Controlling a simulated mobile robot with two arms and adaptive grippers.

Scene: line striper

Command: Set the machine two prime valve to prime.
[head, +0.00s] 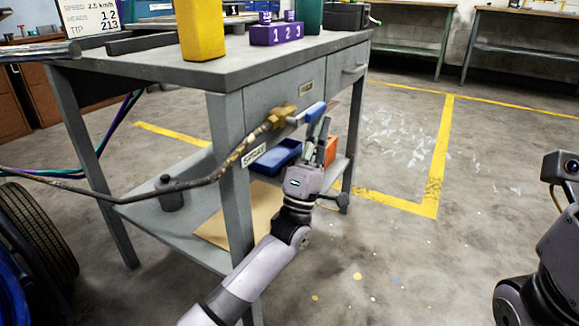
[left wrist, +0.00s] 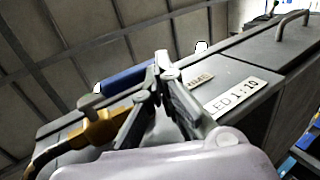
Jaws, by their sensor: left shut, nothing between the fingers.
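The valve has a brass body (head: 281,116) on a hose at the workbench's front corner. Its blue handle (head: 312,112) points right and slightly up, along the bench front. A plate reading SPRAY (head: 254,155) is on the bench leg below the valve. My left gripper (head: 323,128) is shut and empty, just below and beside the handle. In the left wrist view, the fingertips (left wrist: 161,66) meet close to the blue handle (left wrist: 126,78); I cannot tell whether they touch. The brass body (left wrist: 80,138) is partly hidden by a finger. My right gripper's fingers are out of view.
The grey workbench (head: 170,66) carries a yellow container (head: 201,30) and a purple numbered block (head: 276,34). A blue tray (head: 275,157) is on its lower shelf. The hose (head: 150,194) runs left from the valve. Open floor lies to the right.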

